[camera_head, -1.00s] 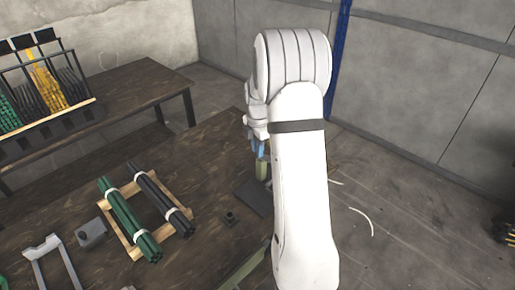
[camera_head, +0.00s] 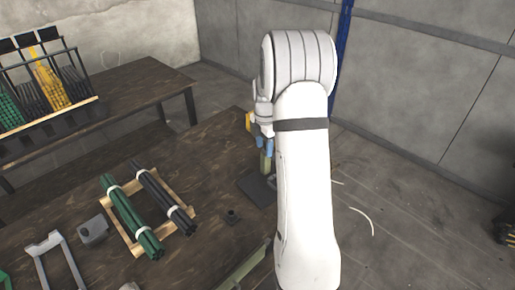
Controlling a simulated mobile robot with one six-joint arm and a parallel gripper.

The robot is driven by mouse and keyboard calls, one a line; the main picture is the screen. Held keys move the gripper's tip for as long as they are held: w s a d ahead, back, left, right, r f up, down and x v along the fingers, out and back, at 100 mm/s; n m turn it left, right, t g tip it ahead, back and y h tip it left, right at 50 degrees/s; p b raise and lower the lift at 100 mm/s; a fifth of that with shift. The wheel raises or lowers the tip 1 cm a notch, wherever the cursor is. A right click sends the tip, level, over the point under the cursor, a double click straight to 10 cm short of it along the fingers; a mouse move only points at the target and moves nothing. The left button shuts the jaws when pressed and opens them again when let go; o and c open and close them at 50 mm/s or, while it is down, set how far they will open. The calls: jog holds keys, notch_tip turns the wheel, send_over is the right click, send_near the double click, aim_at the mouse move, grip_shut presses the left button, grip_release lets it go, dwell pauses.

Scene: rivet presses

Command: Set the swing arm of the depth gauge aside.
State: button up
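What looks like the depth gauge, an olive-green upright post (camera_head: 265,163) on a dark flat base plate (camera_head: 254,187), stands near the far right of the near table. My arm hides its right side. My gripper (camera_head: 265,146), with blue fingertips, is just above the top of the post. I cannot tell whether it touches the post or whether its fingers are open or shut. A small yellow piece (camera_head: 249,121) shows at the gripper's left side; I cannot tell what it belongs to. I cannot clearly make out the swing arm.
A wooden rack (camera_head: 178,212) holds green rods (camera_head: 133,220) and black rods (camera_head: 162,196). A grey block (camera_head: 93,231), a grey frame (camera_head: 53,256) and a small dark round part (camera_head: 232,216) lie nearby. A second table (camera_head: 140,85) behind carries a rod bin (camera_head: 60,118).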

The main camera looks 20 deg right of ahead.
jog(key=shift+d+r, duration=0.15)
jog(key=shift+d, duration=0.75)
jog(key=shift+a, duration=0.25)
notch_tip(320, 180, up, 9)
jog(key=a+p, duration=0.1)
jog(key=p, duration=0.4)
jog(key=shift+a+p, duration=0.15)
jog(key=shift+p, duration=0.2)
notch_tip(320, 180, up, 8)
jog(key=b, duration=0.1)
jog(key=shift+f, duration=0.25)
